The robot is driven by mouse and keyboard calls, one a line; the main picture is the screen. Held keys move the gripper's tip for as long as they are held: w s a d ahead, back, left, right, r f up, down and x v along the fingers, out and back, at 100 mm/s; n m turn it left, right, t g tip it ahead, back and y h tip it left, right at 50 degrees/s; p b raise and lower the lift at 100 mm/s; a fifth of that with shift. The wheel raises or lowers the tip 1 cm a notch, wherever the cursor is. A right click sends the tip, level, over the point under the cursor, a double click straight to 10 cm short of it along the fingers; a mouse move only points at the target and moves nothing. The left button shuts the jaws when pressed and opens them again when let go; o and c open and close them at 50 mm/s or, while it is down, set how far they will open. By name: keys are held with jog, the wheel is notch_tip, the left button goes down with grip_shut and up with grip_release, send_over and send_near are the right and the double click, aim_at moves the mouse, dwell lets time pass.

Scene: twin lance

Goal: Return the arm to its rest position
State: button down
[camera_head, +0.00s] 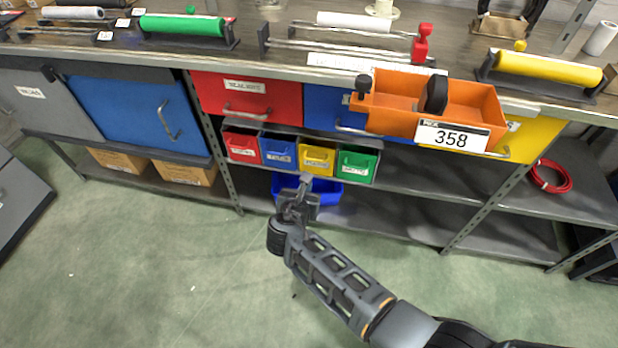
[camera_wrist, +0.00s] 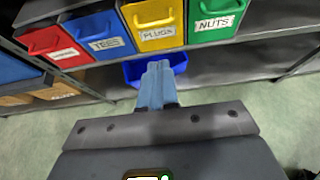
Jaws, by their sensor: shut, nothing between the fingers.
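My gripper (camera_head: 304,184) is at the end of my extended arm, in front of the row of small bins under the workbench. In the wrist view its fingers (camera_wrist: 158,72) are together with nothing between them. The fingertips appear in front of a blue bin (camera_wrist: 133,72) on the lower shelf; I cannot tell whether they touch it. That bin also shows partly behind my gripper in the head view (camera_head: 328,192).
Above are small red (camera_head: 243,148), blue (camera_head: 279,152), yellow (camera_head: 317,158) and green (camera_head: 356,165) bins. An orange tray marked 358 (camera_head: 385,115) juts out at the bench front. Cardboard boxes (camera_head: 187,174) sit on the lower shelf. Green floor (camera_head: 150,260) is clear.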

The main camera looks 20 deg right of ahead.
jog(key=shift+s+a+r, duration=0.35)
jog(key=shift+s, duration=0.05)
